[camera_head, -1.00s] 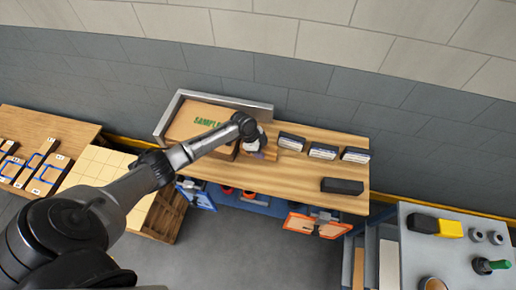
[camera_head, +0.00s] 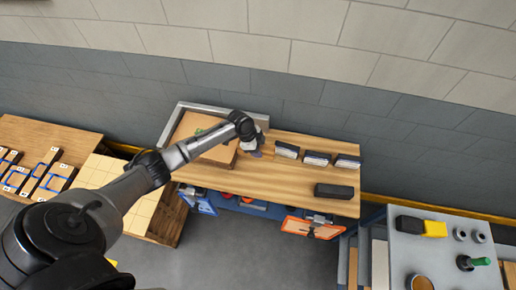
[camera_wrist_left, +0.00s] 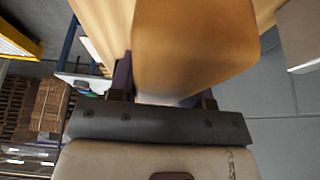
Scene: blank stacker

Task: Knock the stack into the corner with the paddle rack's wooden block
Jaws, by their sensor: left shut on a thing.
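My left gripper (camera_head: 257,146) is just right of the stack, beside the fence's right end. It is shut on a wooden block (camera_wrist_left: 190,45), which fills the upper middle of the left wrist view. In the head view the block is mostly hidden. I cannot tell whether it touches the stack. My right gripper is not in view.
Several dark-and-white blocks (camera_head: 317,158) stand along the bench's back right; a black block (camera_head: 334,191) lies in front of them. Blue (camera_head: 197,200) and orange-framed (camera_head: 312,228) items hang at the front. The bench (camera_head: 270,187) is clear mid-front. A grey table (camera_head: 440,247) stands at right.

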